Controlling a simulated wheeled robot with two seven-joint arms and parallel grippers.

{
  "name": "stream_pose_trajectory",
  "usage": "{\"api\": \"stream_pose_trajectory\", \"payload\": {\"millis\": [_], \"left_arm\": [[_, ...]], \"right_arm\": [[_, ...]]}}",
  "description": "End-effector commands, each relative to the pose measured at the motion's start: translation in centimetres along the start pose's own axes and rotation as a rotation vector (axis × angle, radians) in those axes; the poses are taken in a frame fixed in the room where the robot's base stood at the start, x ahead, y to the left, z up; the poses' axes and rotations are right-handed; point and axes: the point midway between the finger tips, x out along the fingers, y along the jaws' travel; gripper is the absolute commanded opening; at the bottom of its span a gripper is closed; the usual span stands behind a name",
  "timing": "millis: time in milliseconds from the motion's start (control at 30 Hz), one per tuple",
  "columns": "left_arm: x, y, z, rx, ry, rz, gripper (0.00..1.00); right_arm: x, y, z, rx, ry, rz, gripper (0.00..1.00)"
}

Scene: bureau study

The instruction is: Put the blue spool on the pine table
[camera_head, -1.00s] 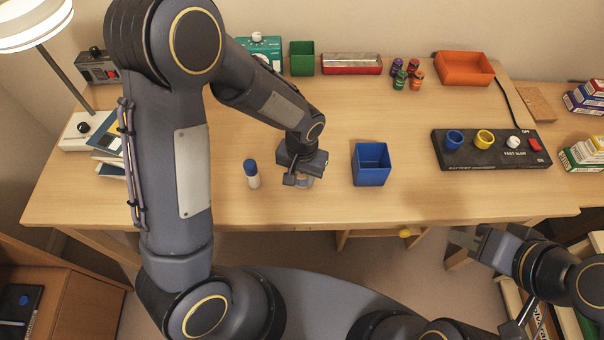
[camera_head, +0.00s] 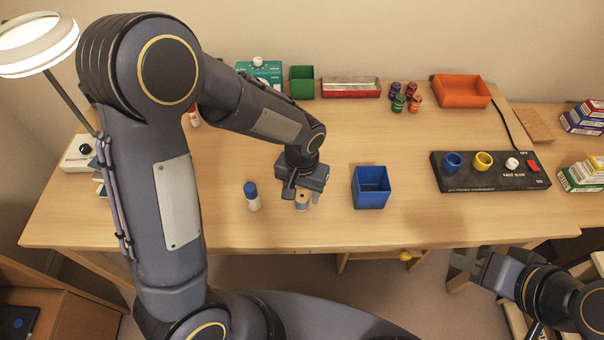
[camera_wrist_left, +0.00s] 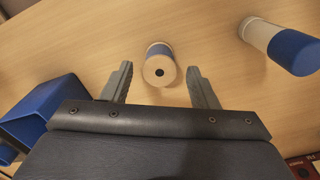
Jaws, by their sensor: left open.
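The blue spool (camera_head: 303,203) stands on the light wood desk (camera_head: 330,228), left of the blue bin. In the left wrist view, the spool (camera_wrist_left: 159,67) shows a pale wooden end with a dark hole and a blue band. My left gripper (camera_head: 297,195) is open just above and behind it. In that wrist view the fingers (camera_wrist_left: 159,78) are on either side of the spool, with gaps. My right gripper (camera_head: 462,262) is off the desk's front edge at the lower right; its jaws are unclear. Which surface is the pine table, I cannot tell.
A white bottle with a blue cap (camera_head: 252,197) stands left of the spool. The blue bin (camera_head: 371,188) is close on the right. A black control box (camera_head: 490,172) lies further right. An orange tray (camera_head: 461,92) and small jars (camera_head: 405,97) are at the back.

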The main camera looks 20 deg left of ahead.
Motion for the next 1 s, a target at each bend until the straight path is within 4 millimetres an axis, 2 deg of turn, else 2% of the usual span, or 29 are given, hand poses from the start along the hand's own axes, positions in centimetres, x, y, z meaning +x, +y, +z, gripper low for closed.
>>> {"api": "stream_pose_trajectory", "payload": {"millis": [33,100,300,433,700,767,867,1000], "left_arm": [[-1.4,0.1,-0.2,-0.001,0.008,0.003,0.54],[-3.0,0.1,-0.1,-0.001,0.006,0.003,0.54],[-6.7,0.1,-0.1,0.000,0.004,0.002,0.54],[-8.0,0.1,-0.1,0.000,0.003,0.002,0.54],[-9.0,-0.4,0.3,-0.010,0.007,0.016,0.54],[-9.7,-1.1,0.9,-0.026,0.020,0.041,0.54],[-11.8,-3.0,3.0,-0.066,0.064,0.113,0.54],[-14.7,-5.7,7.4,-0.134,0.168,0.228,0.54]], "right_arm": [[-0.1,-0.1,-0.1,0.000,0.000,0.000,0.28],[-0.2,-0.1,-0.1,0.000,0.000,0.000,0.28],[-0.5,-0.2,-0.2,0.000,0.000,0.000,0.28],[-0.5,-0.2,-0.2,0.000,0.000,0.000,0.28],[-0.5,-0.2,-0.3,0.000,0.000,0.000,0.28],[-0.5,-0.2,-0.3,0.000,0.000,0.000,0.28],[-0.5,-0.2,-0.3,0.000,0.000,0.000,0.28],[-0.5,-0.2,-0.3,0.000,0.000,0.000,0.28]]}}
